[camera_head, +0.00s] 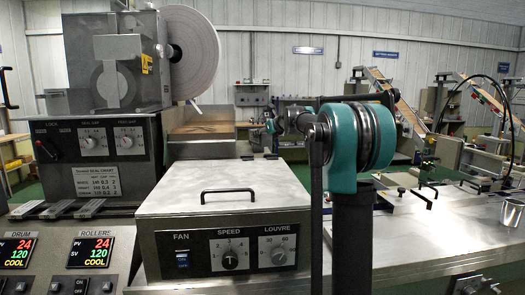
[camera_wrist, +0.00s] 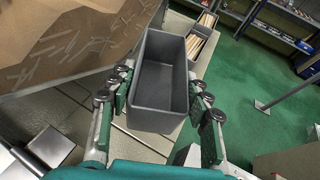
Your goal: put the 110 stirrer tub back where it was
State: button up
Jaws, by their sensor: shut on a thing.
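A grey, open-topped rectangular tub (camera_wrist: 157,112) sits between the fingers of my gripper (camera_wrist: 160,90) in the wrist view. The fingers press on its two long sides, and it looks empty inside. No number can be read on it, so I cannot tell from a label that it is the 110 tub. In the head view my arm reaches away behind the steel cabinet, and the tub cannot be made out there.
Beyond the held tub, other tubs with wooden sticks (camera_wrist: 198,42) stand in a row. A brown surface with scattered pale sticks (camera_wrist: 75,45) lies at left. Green floor (camera_wrist: 245,90) is at right. A steel cabinet (camera_head: 225,190) stands in front in the head view.

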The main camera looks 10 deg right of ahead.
jog(key=shift+f, duration=3.45)
jog(key=o, duration=1.2)
jog(key=shift+f, duration=0.1)
jog(key=v, duration=1.2)
jog(key=shift+d, duration=0.1)
